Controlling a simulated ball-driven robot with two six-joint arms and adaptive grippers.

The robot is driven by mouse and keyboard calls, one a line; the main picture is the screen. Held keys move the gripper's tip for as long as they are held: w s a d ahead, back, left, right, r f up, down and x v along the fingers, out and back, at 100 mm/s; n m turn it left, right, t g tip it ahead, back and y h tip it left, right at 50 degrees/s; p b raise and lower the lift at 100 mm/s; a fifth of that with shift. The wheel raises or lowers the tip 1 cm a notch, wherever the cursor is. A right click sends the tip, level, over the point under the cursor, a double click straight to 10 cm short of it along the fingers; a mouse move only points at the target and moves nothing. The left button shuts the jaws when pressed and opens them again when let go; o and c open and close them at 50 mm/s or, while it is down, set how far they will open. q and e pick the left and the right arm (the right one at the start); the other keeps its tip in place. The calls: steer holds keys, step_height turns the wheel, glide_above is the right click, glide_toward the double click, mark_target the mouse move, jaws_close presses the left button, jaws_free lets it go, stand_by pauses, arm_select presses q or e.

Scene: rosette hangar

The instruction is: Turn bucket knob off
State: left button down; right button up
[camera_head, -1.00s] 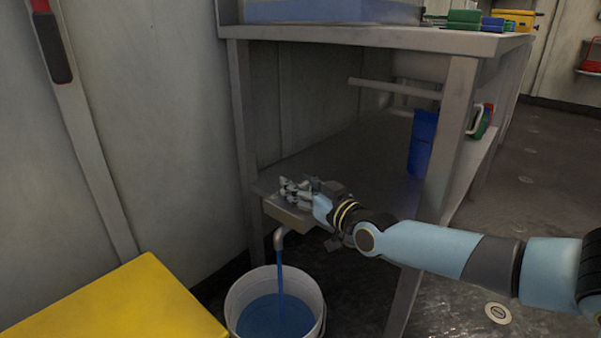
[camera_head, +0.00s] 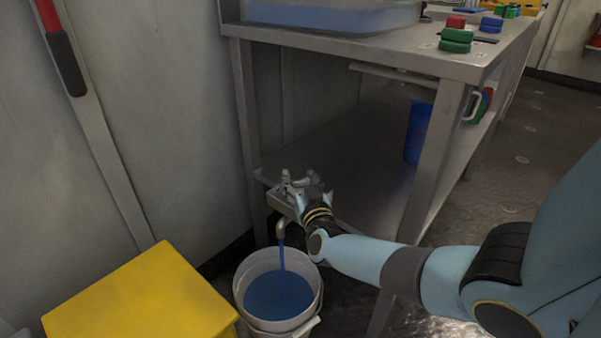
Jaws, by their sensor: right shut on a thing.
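A white bucket (camera_head: 243,275) stands on the floor below the bench corner and holds blue liquid (camera_head: 278,296). A metal spout (camera_head: 281,228) above it pours a thin blue stream into the bucket. My right gripper (camera_head: 290,182) is at the bench's lower shelf corner, just above the spout, with its fingers shut on a small part there. The fingers hide most of that part, so I cannot make out the knob or its turn. My left gripper is not in view.
A yellow box (camera_head: 140,300) stands at the lower left, close to the bucket. A metal bench (camera_head: 400,50) with a lower shelf (camera_head: 340,175) and legs is around my right arm. A blue container (camera_head: 417,133) stands on the shelf. Red and green pieces (camera_head: 455,40) lie on top.

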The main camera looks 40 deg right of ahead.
steer(key=shift+w+a+r+m+g+h+p, duration=0.15)
steer(key=shift+m+g+h+p, duration=0.45)
steer(key=shift+h, duration=0.3)
steer(key=shift+m+g+h, duration=0.5)
steer(key=shift+m+h, duration=0.1)
steer(key=m+g+h, duration=0.1)
steer(key=m+g+h+b, duration=0.1)
steer(key=g+h, duration=0.1)
steer(key=shift+f+m, duration=0.4)
steer(key=shift+m+g+h+b, duration=0.6)
steer(key=shift+m+g+b, duration=0.15)
steer(key=shift+g, duration=0.45)
steer(key=m+g+h+b, duration=0.1)
steer(key=m+g+b, duration=0.1)
steer(key=g, duration=0.1)
steer(key=shift+f, duration=0.1)
steer(key=m+g+h+b, duration=0.1)
steer(key=m+g+b, duration=0.1)
steer(key=g, duration=0.1)
steer(key=shift+s, duration=0.2)
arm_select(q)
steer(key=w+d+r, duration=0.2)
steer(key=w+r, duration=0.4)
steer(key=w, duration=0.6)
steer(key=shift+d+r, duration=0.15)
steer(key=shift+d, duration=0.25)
arm_select(e)
steer(key=shift+r+m+g, duration=0.25)
steer(key=shift+m+g, duration=0.1)
steer(key=shift+g, duration=0.15)
